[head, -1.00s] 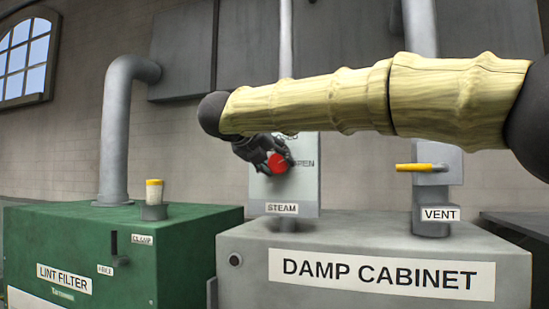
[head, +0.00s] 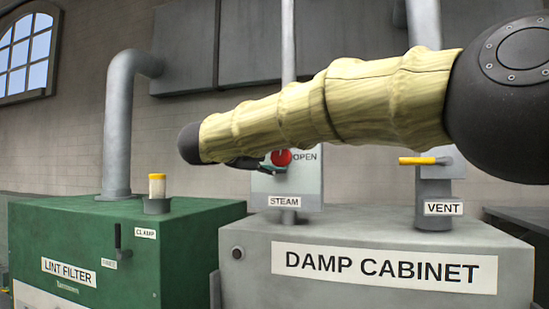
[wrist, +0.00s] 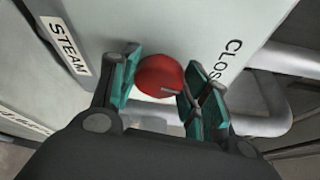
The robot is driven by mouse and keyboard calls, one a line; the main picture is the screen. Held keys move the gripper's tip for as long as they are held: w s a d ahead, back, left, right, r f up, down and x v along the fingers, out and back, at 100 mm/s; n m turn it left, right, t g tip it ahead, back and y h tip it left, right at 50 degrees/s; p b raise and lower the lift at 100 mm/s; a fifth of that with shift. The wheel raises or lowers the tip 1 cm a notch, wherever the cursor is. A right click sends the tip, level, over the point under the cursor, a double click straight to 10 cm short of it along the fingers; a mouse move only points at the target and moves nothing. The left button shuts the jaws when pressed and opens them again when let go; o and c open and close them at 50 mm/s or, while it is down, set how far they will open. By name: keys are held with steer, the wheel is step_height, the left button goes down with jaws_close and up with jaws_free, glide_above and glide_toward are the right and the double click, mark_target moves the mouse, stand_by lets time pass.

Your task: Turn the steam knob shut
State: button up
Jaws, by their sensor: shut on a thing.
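The red steam knob (head: 281,158) is on the pale panel (head: 309,183) above the STEAM label, with the word OPEN to its right. In the wrist view the round knob (wrist: 158,76) sits between the green-padded fingers of my gripper (wrist: 161,82), which is shut on it. A small pale mark shows on the knob's face. Part of the word CLOSED shows on the panel beside it. In the head view my gripper (head: 268,166) reaches the knob from the left and below. My forearm hides the top of the panel.
The grey damp cabinet (head: 250,262) stands below the panel. A yellow-handled vent valve (head: 425,160) is to the right. The green lint filter (head: 190,255) stands at left with a small yellow-topped cup (head: 157,186). A pipe rises behind the panel.

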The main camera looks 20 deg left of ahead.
steer(key=shift+n+t, duration=0.3)
steer(key=shift+n, duration=0.6)
steer(key=o, duration=1)
steer(key=shift+f, duration=0.1)
steer(key=v, duration=1.2)
steer(key=shift+a+f, duration=0.15)
